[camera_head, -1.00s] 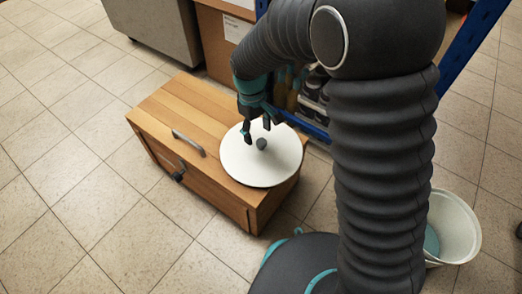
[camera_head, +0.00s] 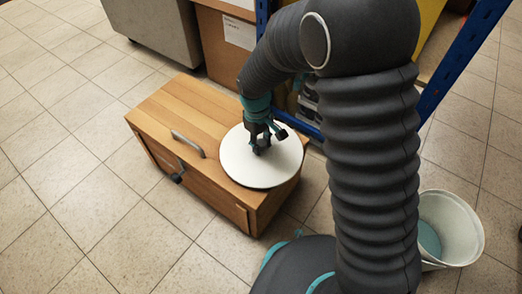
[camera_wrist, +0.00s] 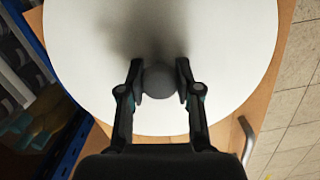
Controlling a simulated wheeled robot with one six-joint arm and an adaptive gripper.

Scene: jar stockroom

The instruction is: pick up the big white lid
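The big white lid (camera_head: 241,165) lies flat on top of a wooden cabinet (camera_head: 165,103), at its right end. It also fills much of the wrist view (camera_wrist: 215,40). Its round dark grey knob (camera_wrist: 159,82) shows between my fingers there. My gripper (camera_head: 262,148) is down at the lid's middle. In the head view the fingers mostly hide the knob.
The cabinet has a grey handle (camera_head: 188,144) on top and a dark latch on its front. A blue shelf rack and cardboard box (camera_head: 229,50) stand behind. A white bucket (camera_head: 450,230) stands at the right. The floor at left is clear.

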